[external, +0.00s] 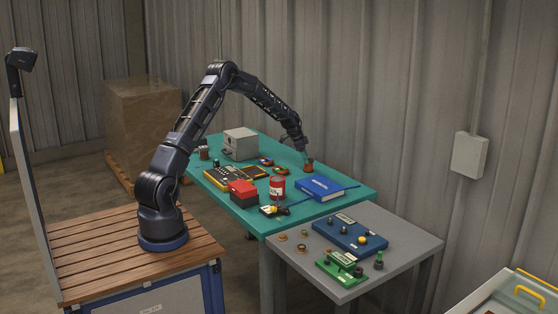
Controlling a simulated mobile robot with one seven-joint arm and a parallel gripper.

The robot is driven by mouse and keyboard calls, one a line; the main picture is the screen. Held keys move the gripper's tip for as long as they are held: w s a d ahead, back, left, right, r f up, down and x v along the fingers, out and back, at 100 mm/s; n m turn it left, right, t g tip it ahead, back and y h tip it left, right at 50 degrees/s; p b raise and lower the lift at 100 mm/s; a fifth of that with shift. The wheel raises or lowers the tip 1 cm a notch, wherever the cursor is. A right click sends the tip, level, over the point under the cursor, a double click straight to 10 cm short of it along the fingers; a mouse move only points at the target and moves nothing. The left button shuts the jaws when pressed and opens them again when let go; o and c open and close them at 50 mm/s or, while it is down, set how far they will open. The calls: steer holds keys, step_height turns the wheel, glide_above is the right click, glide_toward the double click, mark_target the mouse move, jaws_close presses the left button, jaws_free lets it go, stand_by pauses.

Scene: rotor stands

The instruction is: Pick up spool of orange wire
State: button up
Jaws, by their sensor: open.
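A small orange-red spool (309,168) stands on the teal table (342,191) near its far right side; it looks like the spool of orange wire, though it is too small to see the wire. My arm reaches over the table from the left. My gripper (306,158) points down at the top of this spool and is open. The fingertips are at or just above the spool. I cannot tell whether they touch it or stand around it.
A blue case (320,189), a red-and-white can (277,188), a red box (243,193) and a grey box (240,144) stand on the teal table. A grey table (310,268) with blue and green rotor stands is in front. A corrugated wall (395,110) rises behind.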

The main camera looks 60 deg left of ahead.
mark_target(309, 164)
steer(key=shift+x, duration=2.7)
steer(key=shift+a, duration=0.1)
steer(key=c, duration=1)
steer(key=shift+w+r, duration=0.1)
steer(key=shift+r, duration=0.05)
